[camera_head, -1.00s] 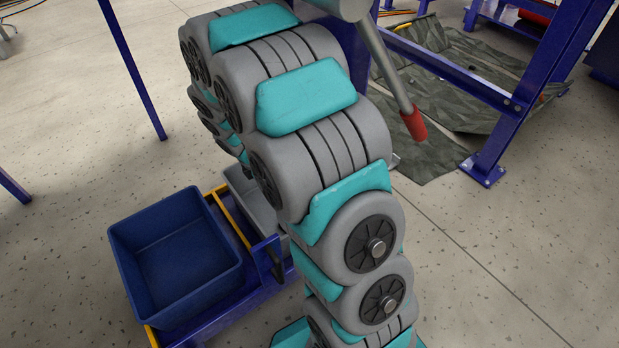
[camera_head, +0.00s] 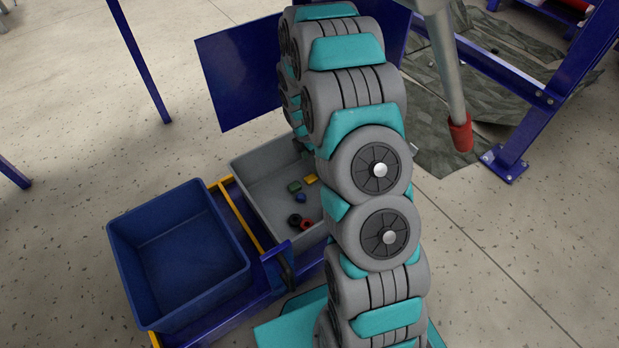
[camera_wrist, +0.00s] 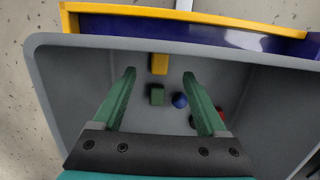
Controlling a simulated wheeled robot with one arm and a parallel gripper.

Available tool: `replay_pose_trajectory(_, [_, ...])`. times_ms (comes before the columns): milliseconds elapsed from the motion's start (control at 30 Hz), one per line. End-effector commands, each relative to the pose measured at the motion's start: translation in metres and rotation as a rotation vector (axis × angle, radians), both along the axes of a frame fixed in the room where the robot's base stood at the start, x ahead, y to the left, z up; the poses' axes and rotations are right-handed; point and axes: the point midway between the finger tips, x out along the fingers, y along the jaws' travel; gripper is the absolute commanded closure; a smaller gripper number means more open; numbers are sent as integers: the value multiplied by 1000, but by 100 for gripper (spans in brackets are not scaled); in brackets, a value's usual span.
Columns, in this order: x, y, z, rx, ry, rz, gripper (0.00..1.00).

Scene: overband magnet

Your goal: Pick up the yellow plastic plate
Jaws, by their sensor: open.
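A small yellow block-like piece, which looks like the yellow plastic plate (camera_wrist: 159,64), lies in the grey bin near its far wall in the wrist view. It also shows in the head view (camera_head: 311,180). My gripper (camera_wrist: 160,76) is open and empty, its two green fingers reaching over the bin with the yellow piece beyond and between their tips. A green block (camera_wrist: 157,95) and a blue piece (camera_wrist: 180,100) lie between the fingers, nearer than the yellow piece. In the head view my arm hides most of my gripper.
The grey bin (camera_head: 262,165) has raised walls and also holds red and black round pieces (camera_head: 305,223). An empty blue bin (camera_head: 130,262) stands to its left, past a yellow rail (camera_head: 238,215). A blue panel (camera_head: 240,75) rises behind the grey bin.

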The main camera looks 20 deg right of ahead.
Motion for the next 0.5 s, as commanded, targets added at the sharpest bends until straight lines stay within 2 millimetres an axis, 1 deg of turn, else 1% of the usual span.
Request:
replay_pose_trajectory(200, [1,-1,-22,2,-2,0,25])
replay_pose_trajectory(367, [-1,0,-33,1,-1,1,25])
replay_pose_trajectory(500, [-3,4,-53,1,3,0,25])
